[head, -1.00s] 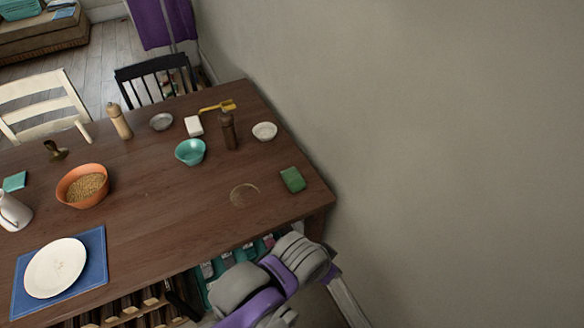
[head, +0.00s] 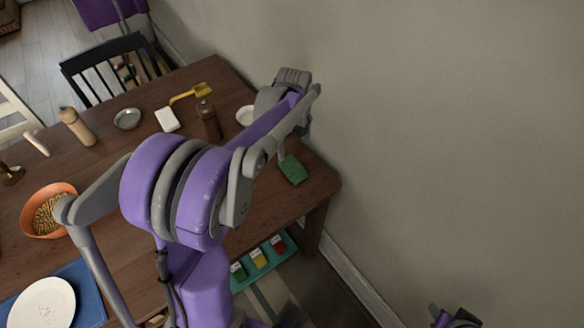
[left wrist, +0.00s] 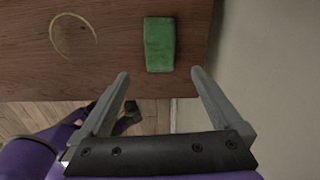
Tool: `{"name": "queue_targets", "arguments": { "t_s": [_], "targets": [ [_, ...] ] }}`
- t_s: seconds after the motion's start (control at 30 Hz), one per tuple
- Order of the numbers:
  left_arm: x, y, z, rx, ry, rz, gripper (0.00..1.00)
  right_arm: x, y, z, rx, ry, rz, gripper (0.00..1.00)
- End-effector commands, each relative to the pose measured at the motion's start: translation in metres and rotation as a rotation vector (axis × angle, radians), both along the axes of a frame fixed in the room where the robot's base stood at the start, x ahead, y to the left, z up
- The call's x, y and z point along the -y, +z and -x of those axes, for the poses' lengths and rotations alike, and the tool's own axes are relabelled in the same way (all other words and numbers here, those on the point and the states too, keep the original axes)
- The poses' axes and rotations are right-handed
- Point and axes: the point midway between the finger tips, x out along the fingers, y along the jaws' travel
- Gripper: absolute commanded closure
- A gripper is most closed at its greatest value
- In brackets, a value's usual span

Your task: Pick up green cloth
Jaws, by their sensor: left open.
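The green cloth (head: 292,169), a small folded block, lies on the brown table (head: 245,210) near its right edge. It also shows in the left wrist view (left wrist: 159,44), just beyond my fingertips. My left gripper (left wrist: 159,75) is open and empty, its two fingers spread wider than the cloth. In the head view my left forearm reaches over the table and its gripper (head: 283,145) hangs beside the cloth, partly hidden by the arm. A dark part at the bottom right, seemingly my right gripper (head: 456,318), is well away from the table; its jaws are unclear.
A pepper mill (head: 209,120), white bowl (head: 244,115), white block (head: 167,119) and yellow-handled tool (head: 190,93) stand farther back. A thin round outline (left wrist: 73,37) lies left of the cloth. The wall (head: 420,130) is close on the right.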

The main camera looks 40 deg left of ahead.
Motion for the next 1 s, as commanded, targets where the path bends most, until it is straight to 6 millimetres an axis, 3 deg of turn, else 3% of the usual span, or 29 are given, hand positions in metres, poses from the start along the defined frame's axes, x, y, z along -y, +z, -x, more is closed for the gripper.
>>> {"name": "queue_targets", "arguments": {
  "t_s": [0.4, 0.57, 0.83, 1.0],
  "targets": [
    [-0.008, -0.054, -0.004, -0.014, -0.066, 0.004, 0.0, 0.0, -0.005, 0.001, -0.002, 0.0, 0.0, 0.56],
    [-0.008, -0.065, -0.004, -0.013, -0.065, 0.005, 0.0, 0.0, -0.005, 0.001, -0.002, 0.0, 0.0, 0.56],
    [-0.012, -0.103, -0.007, -0.013, -0.065, 0.005, 0.0, 0.0, -0.005, 0.001, -0.002, 0.0, 0.0, 0.56],
    [-0.012, -0.113, -0.006, -0.013, -0.065, 0.005, 0.0, 0.0, -0.005, 0.001, -0.002, 0.0, 0.0, 0.56]
  ]
}}
